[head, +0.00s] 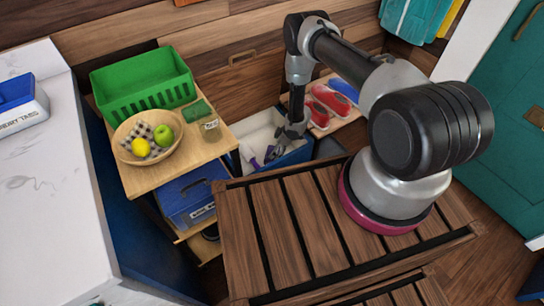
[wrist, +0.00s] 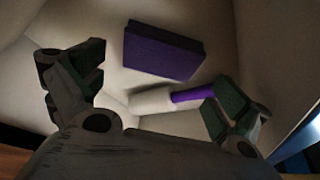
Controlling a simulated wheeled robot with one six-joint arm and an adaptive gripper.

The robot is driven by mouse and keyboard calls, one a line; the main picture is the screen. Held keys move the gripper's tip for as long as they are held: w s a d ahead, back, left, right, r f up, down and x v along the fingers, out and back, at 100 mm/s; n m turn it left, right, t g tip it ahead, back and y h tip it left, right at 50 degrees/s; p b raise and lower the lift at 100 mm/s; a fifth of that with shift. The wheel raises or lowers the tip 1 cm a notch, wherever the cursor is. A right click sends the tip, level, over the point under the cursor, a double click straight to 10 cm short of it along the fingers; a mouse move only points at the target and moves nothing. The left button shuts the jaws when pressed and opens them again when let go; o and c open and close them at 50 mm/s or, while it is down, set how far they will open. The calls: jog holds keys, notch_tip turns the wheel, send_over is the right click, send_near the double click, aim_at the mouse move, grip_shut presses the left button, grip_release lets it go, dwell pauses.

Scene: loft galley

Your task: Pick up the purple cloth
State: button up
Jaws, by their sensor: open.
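The purple cloth (wrist: 163,48) appears in the wrist view as a flat, rectangular folded block inside a pale-walled bin. A purple-handled tool with a thick white end (wrist: 150,101) lies nearer than the cloth, close to the right finger. In the head view my gripper (head: 275,149) reaches down into the white-lined bin (head: 256,124). A small purple and white piece (head: 250,158) shows left of it; I cannot make out the cloth there.
The bin's walls surround my gripper. Red shoes (head: 330,99) rest on a shelf right of the bin.

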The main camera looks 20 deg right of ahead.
jog(key=x, duration=0.6)
jog(key=c, duration=0.8)
jog(key=shift+o, duration=0.2)
jog(key=shift+r, duration=0.1)
notch_tip(320, 180, up, 10)
jog(key=shift+r, duration=0.1)
jog(key=w+d+r+m+t+h, duration=0.1)
jog(key=w+d+r+m, duration=0.15)
jog(key=r, duration=1.05)
jog(key=w+d+r+m+t, duration=0.1)
jog(key=r+m, duration=0.2)
jog(key=r, duration=1)
jog(key=s+d+r+m+h, duration=0.1)
jog(key=r+m, duration=0.1)
jog(key=r, duration=0.5)
jog(key=s+d+r+m+h, duration=0.1)
jog(key=s+d+r+m, duration=0.1)
jog(key=r, duration=0.4)
jog(key=s+d+r+m+h, duration=0.1)
jog(key=s+r+m, duration=0.1)
jog(key=r, duration=0.5)
jog(key=shift+d+r+m, duration=0.3)
jog(key=shift+m, duration=0.25)
